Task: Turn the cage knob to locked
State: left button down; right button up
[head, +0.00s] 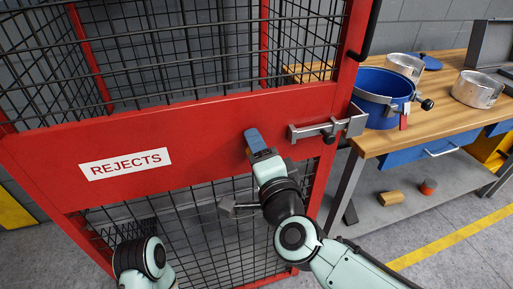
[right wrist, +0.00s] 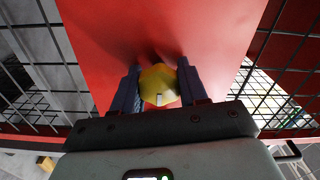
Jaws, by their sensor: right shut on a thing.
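The cage knob (right wrist: 158,85) is yellow and faceted, with a small pale mark on its face near the lower edge. It sits against the red door panel (head: 215,125). My right gripper (right wrist: 158,88) has one blue finger on each side of the knob and is shut on it. In the head view my right gripper (head: 255,141) is at the red panel, right of the REJECTS label (head: 126,164), and hides the knob. I cannot read a locked or unlocked mark. My left gripper is not in view; only part of my left arm shows at the bottom left.
A metal slide bolt (head: 312,131) with a black knob is at the door's right edge, close to my right gripper. A wooden workbench (head: 440,118) stands at the right with a blue pot (head: 378,103) and metal rings (head: 477,90). Black mesh lies above and below the panel.

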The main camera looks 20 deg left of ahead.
jog(key=shift+d+r, duration=0.1)
jog(key=shift+r, duration=0.05)
jog(key=o, duration=1.1)
jog(key=shift+c, duration=0.2)
jog(key=v, duration=1.3)
jog(key=shift+d, duration=0.1)
